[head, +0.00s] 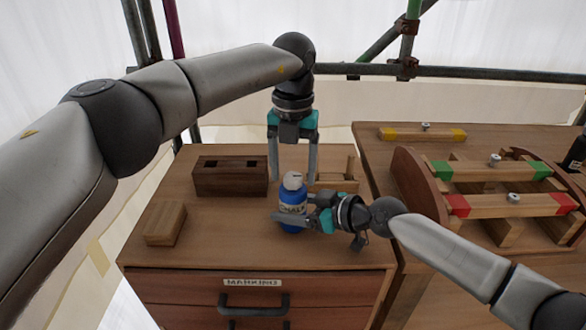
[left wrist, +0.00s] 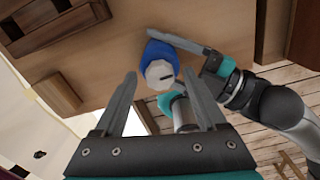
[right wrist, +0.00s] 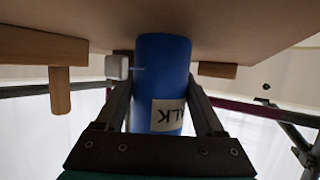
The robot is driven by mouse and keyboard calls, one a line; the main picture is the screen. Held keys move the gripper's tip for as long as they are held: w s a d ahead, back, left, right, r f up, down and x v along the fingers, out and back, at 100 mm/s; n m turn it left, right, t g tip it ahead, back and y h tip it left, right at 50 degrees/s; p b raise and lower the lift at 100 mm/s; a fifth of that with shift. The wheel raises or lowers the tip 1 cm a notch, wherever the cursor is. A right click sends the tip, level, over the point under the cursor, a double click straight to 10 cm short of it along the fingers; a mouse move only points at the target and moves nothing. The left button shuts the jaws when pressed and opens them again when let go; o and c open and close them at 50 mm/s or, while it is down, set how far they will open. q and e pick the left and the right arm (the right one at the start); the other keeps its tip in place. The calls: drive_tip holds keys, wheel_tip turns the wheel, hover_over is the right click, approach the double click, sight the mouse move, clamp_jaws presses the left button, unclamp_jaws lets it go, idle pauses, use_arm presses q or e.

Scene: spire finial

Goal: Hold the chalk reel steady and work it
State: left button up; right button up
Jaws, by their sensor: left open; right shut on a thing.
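The chalk reel is a blue bottle-shaped thing (head: 291,208) with a white top and a label, upright on the wooden cabinet top. My right gripper (head: 290,219) is shut on its blue body from the right side. In the right wrist view the blue body (right wrist: 162,75) sits between the fingers, its label partly readable. My left gripper (head: 293,172) is open above and just behind the reel, fingers pointing down. In the left wrist view the reel's white top (left wrist: 160,73) lies beyond the open fingertips (left wrist: 165,85), apart from them.
A dark wooden block with slots (head: 230,177) and a lighter block (head: 165,223) stand left on the cabinet. A small wooden stand (head: 335,183) is behind the reel. At right, a table holds a curved wooden frame (head: 420,187) with red- and green-ended bars.

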use_arm(q)
clamp_jaws()
idle(0.5)
